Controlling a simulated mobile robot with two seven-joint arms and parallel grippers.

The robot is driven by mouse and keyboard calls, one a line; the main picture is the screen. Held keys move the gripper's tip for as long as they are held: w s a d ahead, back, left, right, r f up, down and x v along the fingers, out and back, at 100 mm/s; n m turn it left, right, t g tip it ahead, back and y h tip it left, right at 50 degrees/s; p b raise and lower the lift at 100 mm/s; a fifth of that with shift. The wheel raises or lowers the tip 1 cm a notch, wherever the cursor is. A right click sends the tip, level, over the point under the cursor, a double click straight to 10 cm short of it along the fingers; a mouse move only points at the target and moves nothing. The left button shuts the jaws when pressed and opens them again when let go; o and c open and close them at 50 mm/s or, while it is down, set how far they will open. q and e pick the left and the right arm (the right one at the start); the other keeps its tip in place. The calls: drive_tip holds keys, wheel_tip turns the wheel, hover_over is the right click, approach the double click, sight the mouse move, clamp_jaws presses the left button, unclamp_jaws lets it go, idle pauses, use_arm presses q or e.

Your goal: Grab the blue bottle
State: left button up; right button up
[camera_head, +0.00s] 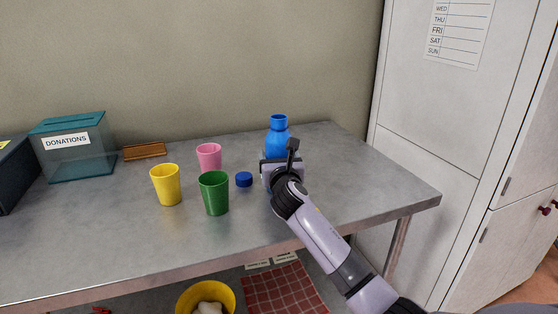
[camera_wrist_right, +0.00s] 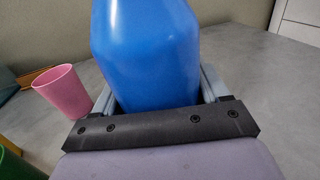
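The blue bottle (camera_head: 278,138) stands upright at the back right of the grey table, its lower part hidden behind my right gripper (camera_head: 281,159). In the right wrist view the bottle (camera_wrist_right: 150,50) fills the middle, between the two fingers of my right gripper (camera_wrist_right: 160,95). One finger is on each side, very close to the bottle's sides. I cannot tell whether both fingers press on it. The fingertips are hidden. My left gripper is not in view.
A blue cap (camera_head: 244,179) lies left of my right gripper. Pink (camera_head: 209,156), green (camera_head: 214,194) and yellow (camera_head: 166,185) cups stand further left. A donations box (camera_head: 73,147) and a brown tray (camera_head: 144,151) are at the back left. The right part of the table (camera_head: 380,190) is clear.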

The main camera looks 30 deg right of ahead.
drive_tip(key=c, duration=0.5)
drive_tip(key=shift+r, duration=0.2)
